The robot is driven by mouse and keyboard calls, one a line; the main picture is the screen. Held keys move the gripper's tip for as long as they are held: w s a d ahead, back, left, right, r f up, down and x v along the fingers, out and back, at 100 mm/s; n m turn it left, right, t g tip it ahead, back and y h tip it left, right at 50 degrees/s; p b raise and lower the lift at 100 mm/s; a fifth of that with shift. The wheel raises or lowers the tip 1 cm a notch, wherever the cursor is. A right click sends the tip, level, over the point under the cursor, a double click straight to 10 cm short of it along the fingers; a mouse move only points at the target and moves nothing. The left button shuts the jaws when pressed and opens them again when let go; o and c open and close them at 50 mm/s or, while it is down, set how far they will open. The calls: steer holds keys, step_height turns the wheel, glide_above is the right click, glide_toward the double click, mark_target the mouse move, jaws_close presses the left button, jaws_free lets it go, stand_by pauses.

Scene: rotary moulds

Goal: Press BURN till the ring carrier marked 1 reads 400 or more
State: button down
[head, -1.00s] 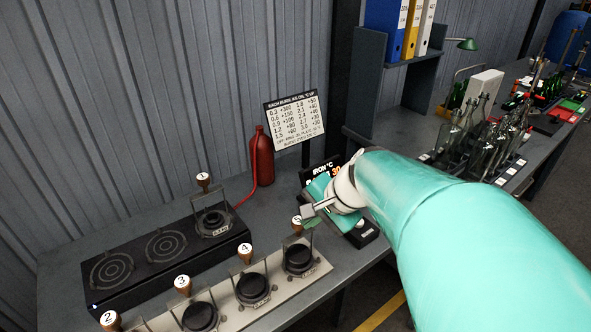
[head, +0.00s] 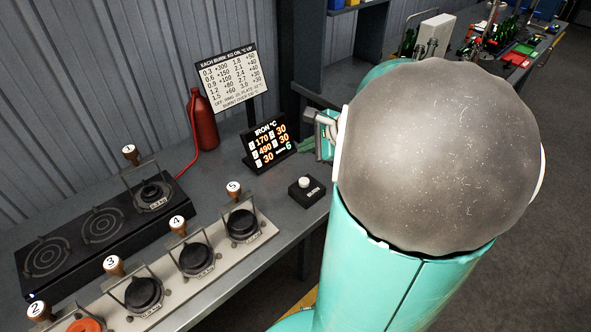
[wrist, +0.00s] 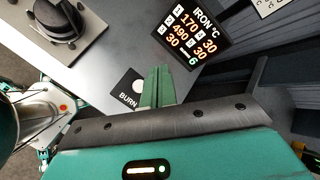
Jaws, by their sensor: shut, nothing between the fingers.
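The ring carrier marked 1 (head: 153,190) sits on the right-hand ring of the black hob (head: 110,245), its wooden handle up. The IRON °C display (head: 265,144) reads 170 on top, 490 below, 30 elsewhere, and burns 6; the wrist view (wrist: 193,38) shows the 170 in row 1. The BURN button (head: 305,182) is a pale knob on a small black box; it also shows in the wrist view (wrist: 138,87). My gripper (head: 318,127) is shut and empty, right of the display, partly hidden by my arm. In the wrist view its fingers (wrist: 157,86) appear beside the button, apparently not touching it.
Carriers 3 (head: 143,292), 4 (head: 196,258) and 5 (head: 242,224) stand on a pale strip in front. Carrier 2 (head: 85,326) glows orange at the lower left. A red bottle (head: 203,122) with a hose and a burn chart (head: 228,78) stand behind.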

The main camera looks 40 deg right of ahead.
mark_target(308, 182)
steer(key=shift+d+f, duration=0.2)
steer(key=shift+f, duration=2.05)
steer(key=shift+d+f, duration=0.15)
steer(key=shift+f, duration=2.1)
steer(key=shift+f, duration=0.1)
steer(key=shift+f, duration=0.3)
steer(key=shift+f, duration=0.45)
steer(key=shift+r, duration=0.85)
